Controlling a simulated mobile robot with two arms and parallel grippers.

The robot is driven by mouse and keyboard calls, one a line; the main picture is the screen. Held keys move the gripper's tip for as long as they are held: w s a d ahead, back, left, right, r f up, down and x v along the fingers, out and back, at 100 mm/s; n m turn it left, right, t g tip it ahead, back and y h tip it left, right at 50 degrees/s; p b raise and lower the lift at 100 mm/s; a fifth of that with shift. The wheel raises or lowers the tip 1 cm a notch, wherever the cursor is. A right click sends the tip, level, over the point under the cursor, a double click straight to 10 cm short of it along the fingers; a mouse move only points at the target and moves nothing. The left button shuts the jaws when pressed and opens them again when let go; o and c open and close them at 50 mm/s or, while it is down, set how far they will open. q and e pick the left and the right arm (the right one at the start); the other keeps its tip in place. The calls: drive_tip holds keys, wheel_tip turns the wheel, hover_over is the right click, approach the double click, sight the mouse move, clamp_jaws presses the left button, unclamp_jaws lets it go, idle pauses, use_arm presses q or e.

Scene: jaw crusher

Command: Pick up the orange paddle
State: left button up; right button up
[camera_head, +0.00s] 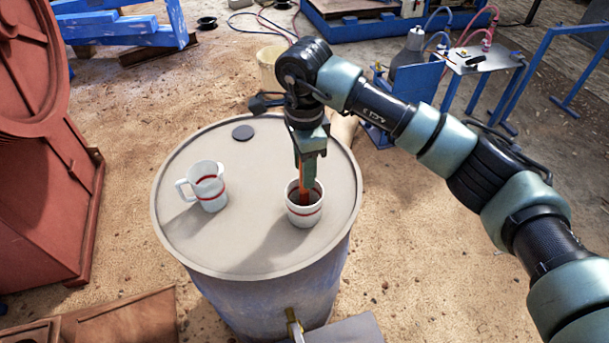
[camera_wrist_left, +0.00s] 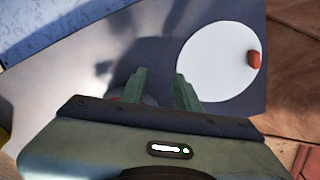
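The orange paddle (camera_head: 304,191) stands upright in a white cup with a red band (camera_head: 304,211) on the barrel top. Its lower end is hidden inside the cup. My right gripper (camera_head: 307,183) points down over the cup, with its fingers at the paddle's upper part. The orange shows beside and between the fingers; I cannot tell whether they are closed on it. My left gripper (camera_wrist_left: 160,85) shows only in the left wrist view. Its two green fingers stand apart with nothing clearly between them.
A white handled mug with a red band (camera_head: 208,186) stands left on the barrel top (camera_head: 250,245). A small dark disc (camera_head: 243,132) lies at the back. A white round thing with a red block (camera_wrist_left: 215,65) lies near my left fingers. Red machinery (camera_head: 40,180) stands left.

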use_arm(q)
drive_tip(key=shift+r, duration=0.3)
use_arm(e)
drive_tip(key=shift+f, duration=0.8)
clamp_jaws()
use_arm(q)
drive_tip(key=shift+w, duration=0.1)
use_arm(e)
drive_tip(key=shift+r, duration=0.15)
